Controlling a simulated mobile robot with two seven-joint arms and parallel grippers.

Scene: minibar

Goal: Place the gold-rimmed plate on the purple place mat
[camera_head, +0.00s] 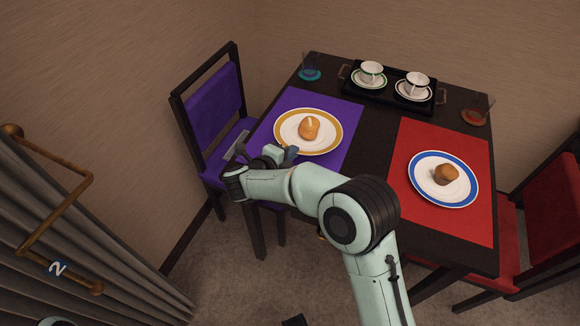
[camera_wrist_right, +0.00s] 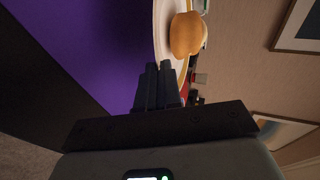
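The gold-rimmed plate (camera_head: 283,143), white with a wide gold band, lies over the purple place mat (camera_head: 345,122) with a golden bun (camera_head: 309,128) on it. In the head view it lies within the mat's outline; I cannot tell whether its whole underside touches. My right gripper (camera_head: 291,152) is at the plate's near left edge. In the right wrist view, its dark fingers (camera_wrist_right: 158,80) are close together at the plate's rim (camera_wrist_right: 160,35), apparently pinching it. The purple mat (camera_wrist_right: 90,45) also shows there. My left gripper is not in view.
A blue-rimmed plate (camera_head: 424,190) with a muffin (camera_head: 446,175) sits on the red mat (camera_head: 414,133). A black tray (camera_head: 390,97) with two cups stands at the back. Glasses stand on coasters (camera_head: 310,74) (camera_head: 475,117). A purple chair (camera_head: 212,105) and a red chair (camera_head: 553,210) flank the table.

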